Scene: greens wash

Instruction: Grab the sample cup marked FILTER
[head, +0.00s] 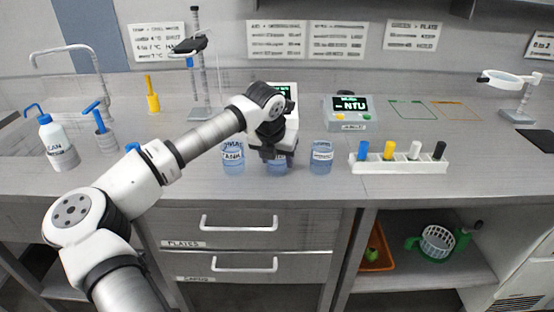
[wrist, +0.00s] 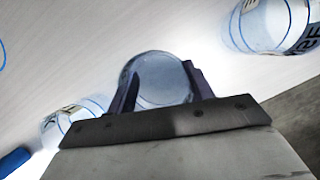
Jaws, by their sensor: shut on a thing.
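Three clear blue-tinted sample cups stand in a row near the counter's front edge. My gripper (head: 276,157) is shut on the middle cup (head: 276,168), with a finger on either side of it. In the wrist view this cup (wrist: 160,78) sits between the fingers, and its label is hidden, so I cannot tell whether it reads FILTER. The left cup (head: 232,157) has a label that seems to end in "ANK". The right cup (head: 321,158) has a label too small to read. Both neighbours stand apart from the held cup.
A white rack (head: 398,166) with several coloured pieces stands to the right. A grey meter (head: 349,113) showing NTU is behind the right cup. A retort stand (head: 203,90) is at the back left. A white bottle (head: 58,145) stands far left. Counter between rack and magnifier (head: 522,95) is mostly clear.

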